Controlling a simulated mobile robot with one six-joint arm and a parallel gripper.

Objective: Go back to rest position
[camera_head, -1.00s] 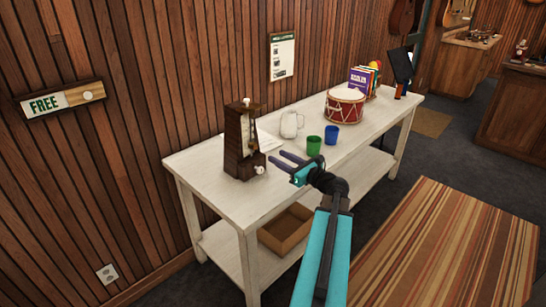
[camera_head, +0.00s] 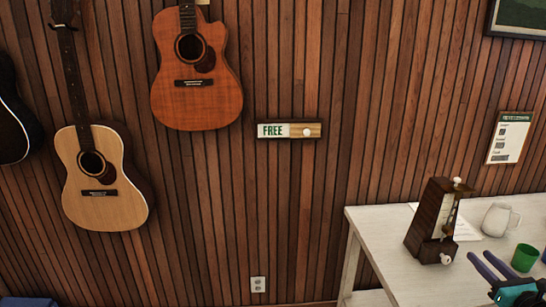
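My gripper (camera_head: 479,256) is at the lower right of the head view. Its two dark fingers are apart with nothing between them. It shows over the white table, in front of the brown wooden metronome (camera_head: 430,222) and left of the green cup (camera_head: 525,257). Only part of my teal wrist shows; the rest of my arm is cut off by the frame's edge.
The white table (camera_head: 385,235) stands against the wood-panelled wall and also bears a white mug (camera_head: 497,219). A FREE sign (camera_head: 273,130) with a round knob is on the wall. Guitars (camera_head: 103,190) hang at left. A wall outlet (camera_head: 258,284) is low down.

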